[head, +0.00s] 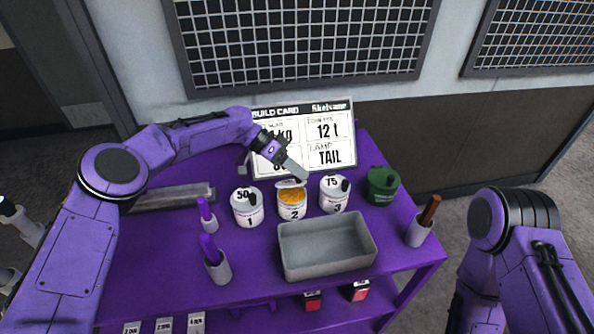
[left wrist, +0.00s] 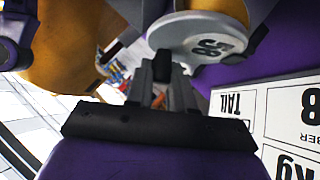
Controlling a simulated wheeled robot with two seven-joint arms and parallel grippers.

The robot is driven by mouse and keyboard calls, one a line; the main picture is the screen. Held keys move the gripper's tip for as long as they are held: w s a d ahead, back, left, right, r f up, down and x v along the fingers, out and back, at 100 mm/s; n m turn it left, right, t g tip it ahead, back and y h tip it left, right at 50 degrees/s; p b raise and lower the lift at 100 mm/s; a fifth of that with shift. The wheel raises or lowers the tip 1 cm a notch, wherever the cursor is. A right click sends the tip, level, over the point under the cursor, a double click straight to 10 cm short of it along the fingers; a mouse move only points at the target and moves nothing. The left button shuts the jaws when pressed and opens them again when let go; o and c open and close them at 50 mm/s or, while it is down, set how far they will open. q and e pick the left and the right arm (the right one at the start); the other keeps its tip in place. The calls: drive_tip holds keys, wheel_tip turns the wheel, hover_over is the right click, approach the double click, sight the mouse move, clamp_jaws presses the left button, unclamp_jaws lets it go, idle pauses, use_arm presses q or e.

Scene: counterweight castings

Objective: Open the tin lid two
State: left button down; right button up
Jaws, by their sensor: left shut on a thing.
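Tin two (head: 292,210) is a white tin marked 2, in the middle of three numbered tins. Its top is uncovered enough to show orange contents (head: 292,196). The pale lid (head: 290,183) is raised at the tin's back rim; whether it is still joined to the tin is unclear. My left gripper (head: 302,176) reaches in from behind and is shut on the lid. In the left wrist view the round lid (left wrist: 200,32) shows large dark digits beside the fingers. My right arm is at the right edge, its gripper out of view.
Tin one (head: 248,212) and tin three (head: 334,199) stand on either side, lids on. A green pot (head: 381,188) is further right. An empty grey tray (head: 325,247) lies in front. A build card (head: 333,155) stands behind. Holders with sticks (head: 217,267) stand left, another (head: 418,231) right.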

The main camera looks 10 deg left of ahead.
use_arm(q)
drive_tip(key=c, duration=1)
unclamp_jaws()
drive_tip(key=shift+d, duration=0.1)
drive_tip(key=shift+w, duration=0.1)
drive_tip(key=shift+a+r+b, duration=0.15)
drive_tip(key=shift+a+b, duration=0.15)
drive_tip(key=shift+a, duration=0.1)
drive_tip(key=b+v, duration=0.2)
drive_tip(key=v, duration=0.7)
drive_tip(key=shift+w+a+r, duration=0.1)
drive_tip(key=shift+a+r, duration=0.1)
drive_tip(key=shift+r, duration=0.1)
drive_tip(key=shift+r, duration=0.1)
